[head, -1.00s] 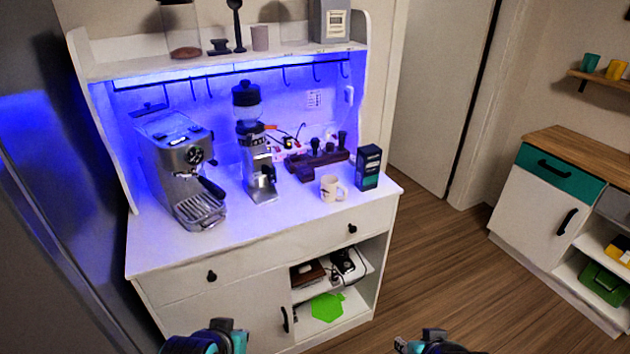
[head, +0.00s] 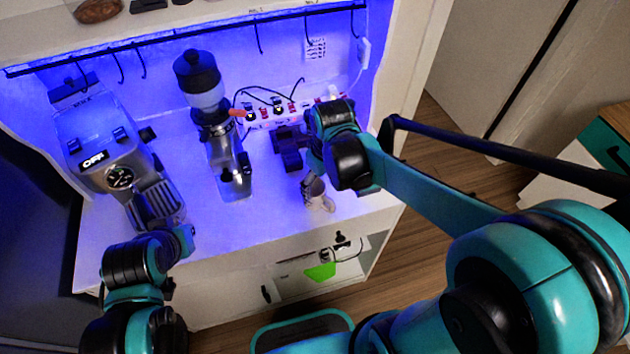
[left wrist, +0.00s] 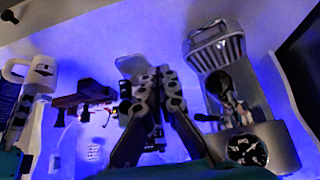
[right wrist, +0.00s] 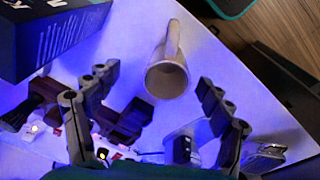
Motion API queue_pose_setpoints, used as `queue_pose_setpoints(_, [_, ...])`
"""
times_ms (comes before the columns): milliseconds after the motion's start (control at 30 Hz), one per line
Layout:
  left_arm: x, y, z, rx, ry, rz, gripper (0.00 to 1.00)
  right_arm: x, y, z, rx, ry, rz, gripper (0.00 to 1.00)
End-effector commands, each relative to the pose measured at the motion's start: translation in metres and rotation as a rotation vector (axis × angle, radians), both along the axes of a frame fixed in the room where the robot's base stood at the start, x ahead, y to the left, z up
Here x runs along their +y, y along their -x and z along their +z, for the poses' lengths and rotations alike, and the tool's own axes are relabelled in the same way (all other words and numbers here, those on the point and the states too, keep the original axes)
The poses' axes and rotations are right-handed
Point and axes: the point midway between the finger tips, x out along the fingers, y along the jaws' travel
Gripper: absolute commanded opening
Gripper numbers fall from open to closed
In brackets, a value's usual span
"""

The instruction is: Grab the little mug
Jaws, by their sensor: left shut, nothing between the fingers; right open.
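The little mug (head: 319,196) is white and stands on the white counter (head: 262,226) near its front right part. My right gripper (head: 313,166) is over it and hides part of it. In the right wrist view the mug (right wrist: 167,82) shows its open mouth, with the handle toward the top of the picture. The right gripper (right wrist: 158,84) is open, with one finger to each side of the mug and a gap to each. My left gripper (head: 187,240) is over the front of the counter by the espresso machine. It is shut and empty in the left wrist view (left wrist: 158,92).
The espresso machine (head: 105,158) and the grinder (head: 212,108) stand left of the mug. A dark tamping stand (head: 288,150) and a power strip (head: 285,115) are behind it.

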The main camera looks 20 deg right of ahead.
Motion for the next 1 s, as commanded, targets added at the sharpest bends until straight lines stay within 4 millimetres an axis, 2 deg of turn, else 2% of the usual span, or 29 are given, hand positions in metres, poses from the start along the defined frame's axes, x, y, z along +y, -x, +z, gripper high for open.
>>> queue_pose_setpoints(33, [0.000,0.000,0.013,0.000,0.000,0.000,0.00,0.003,-0.007,0.005,0.030,0.005,0.029,0.80])
queue_pose_setpoints(233, [0.000,0.000,0.024,0.000,0.000,0.000,0.00,0.008,-0.016,-0.004,0.109,0.014,0.098,0.80])
queue_pose_setpoints(567, [0.000,0.000,0.013,0.000,0.000,0.000,0.00,0.011,-0.015,-0.043,0.119,0.015,0.108,0.80])
queue_pose_setpoints(800, [0.000,0.000,0.001,0.000,0.000,0.000,0.00,0.015,-0.014,-0.078,0.118,0.014,0.107,0.80])
queue_pose_setpoints(1000, [0.000,0.000,0.000,0.000,0.000,0.000,0.00,0.015,-0.013,-0.085,0.118,0.014,0.107,0.80])
